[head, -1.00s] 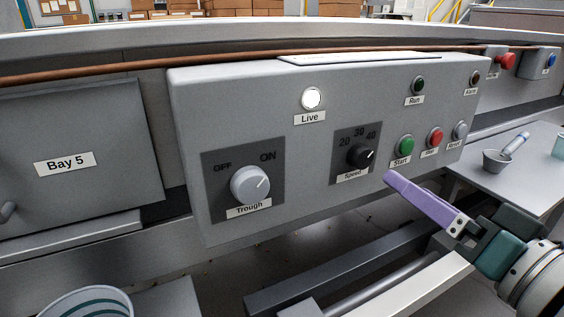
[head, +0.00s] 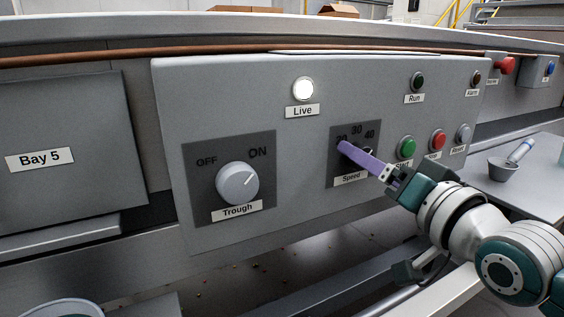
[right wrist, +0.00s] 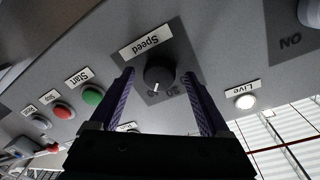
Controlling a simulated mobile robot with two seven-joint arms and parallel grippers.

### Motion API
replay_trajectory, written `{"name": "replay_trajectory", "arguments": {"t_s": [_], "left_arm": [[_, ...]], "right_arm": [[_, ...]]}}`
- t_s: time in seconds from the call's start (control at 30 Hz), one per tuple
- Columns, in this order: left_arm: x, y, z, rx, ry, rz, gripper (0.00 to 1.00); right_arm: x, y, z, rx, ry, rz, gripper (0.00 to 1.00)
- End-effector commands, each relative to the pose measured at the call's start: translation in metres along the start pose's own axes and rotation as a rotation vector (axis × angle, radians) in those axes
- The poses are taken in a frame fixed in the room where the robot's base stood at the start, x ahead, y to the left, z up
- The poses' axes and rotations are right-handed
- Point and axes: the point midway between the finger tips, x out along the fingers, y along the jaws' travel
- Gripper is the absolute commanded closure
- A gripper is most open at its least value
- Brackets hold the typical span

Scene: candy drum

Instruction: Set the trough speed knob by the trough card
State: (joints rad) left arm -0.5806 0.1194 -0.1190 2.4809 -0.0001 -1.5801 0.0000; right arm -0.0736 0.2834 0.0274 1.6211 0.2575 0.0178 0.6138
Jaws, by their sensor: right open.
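The black speed knob (right wrist: 159,72) sits on a dark plate marked 20, 30 and 40, above a "Speed" label (head: 350,178). In the right wrist view, its white pointer is on the numbers' side; the exact setting cannot be told. My right gripper (right wrist: 160,82) is open, with one purple finger on each side of the knob; I cannot tell whether they touch it. In the head view, the gripper (head: 360,156) covers most of the knob. A pale flat sheet (head: 350,52) lies on the panel top, its face unreadable. My left gripper is out of view.
The trough knob (head: 238,184) is at the panel's left, its pointer toward ON. The Live lamp (head: 303,89) is lit white. The green Start button (head: 405,147) and red button (head: 437,140) sit close to my right gripper. A cup (head: 503,168) stands at right.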

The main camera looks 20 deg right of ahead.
Motion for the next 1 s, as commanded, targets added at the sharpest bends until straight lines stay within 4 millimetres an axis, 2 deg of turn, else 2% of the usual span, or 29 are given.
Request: {"name": "replay_trajectory", "arguments": {"t_s": [0.2,0.9,1.0], "left_arm": [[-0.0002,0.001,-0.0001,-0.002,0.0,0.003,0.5],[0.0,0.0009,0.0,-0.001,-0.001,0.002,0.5],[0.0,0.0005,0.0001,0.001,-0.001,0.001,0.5]], "right_arm": [[0.0001,-0.0001,0.0,0.0,-0.001,0.0,0.22],[-0.0002,0.0,0.0001,0.001,0.0,0.0,1.0],[-0.0002,0.0,0.0001,0.0,-0.001,0.0,1.0]]}}
